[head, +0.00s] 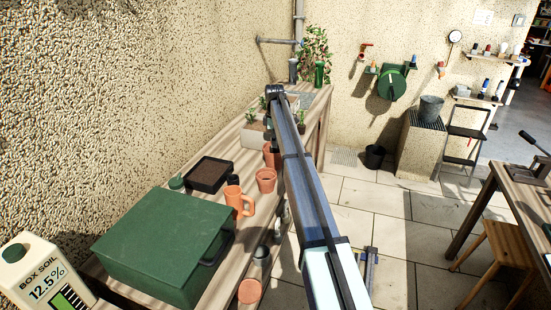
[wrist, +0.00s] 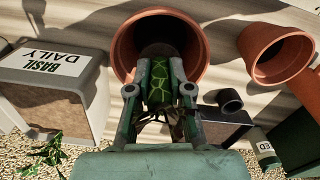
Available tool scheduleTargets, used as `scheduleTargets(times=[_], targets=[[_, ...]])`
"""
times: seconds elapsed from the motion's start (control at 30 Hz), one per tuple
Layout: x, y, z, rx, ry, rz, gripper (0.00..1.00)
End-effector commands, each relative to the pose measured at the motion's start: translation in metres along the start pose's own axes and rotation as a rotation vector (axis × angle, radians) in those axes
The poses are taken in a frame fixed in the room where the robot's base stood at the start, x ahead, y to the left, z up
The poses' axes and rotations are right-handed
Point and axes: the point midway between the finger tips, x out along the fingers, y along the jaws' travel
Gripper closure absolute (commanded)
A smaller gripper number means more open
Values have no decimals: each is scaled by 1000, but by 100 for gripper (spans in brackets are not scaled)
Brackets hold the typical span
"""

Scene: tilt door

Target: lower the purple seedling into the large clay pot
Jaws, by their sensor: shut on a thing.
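In the wrist view, my gripper (wrist: 160,90) is shut on a green, light-veined thing (wrist: 158,72), which seems to be part of the seedling. No purple shows on it, and its lower end is hard to make out. It lies in front of the opening of a large clay pot (wrist: 125,45), with the pot's rim around it in the picture. I cannot tell how far it is inside. In the head view, a clay pot (head: 270,155) shows partly behind my arm, and my gripper is hidden.
A box labelled basil (wrist: 85,85) is left of the pot in the wrist view. Another clay pot (wrist: 270,45) and a dark cup (wrist: 230,100) are right.

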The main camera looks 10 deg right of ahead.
Motion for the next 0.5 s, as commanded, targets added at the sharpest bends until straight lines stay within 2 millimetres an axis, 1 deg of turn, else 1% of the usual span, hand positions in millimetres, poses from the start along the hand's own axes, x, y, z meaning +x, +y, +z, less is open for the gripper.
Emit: scheduleTargets(times=[0.5], targets=[[7, 0, 0, 0, 0, 0, 100]])
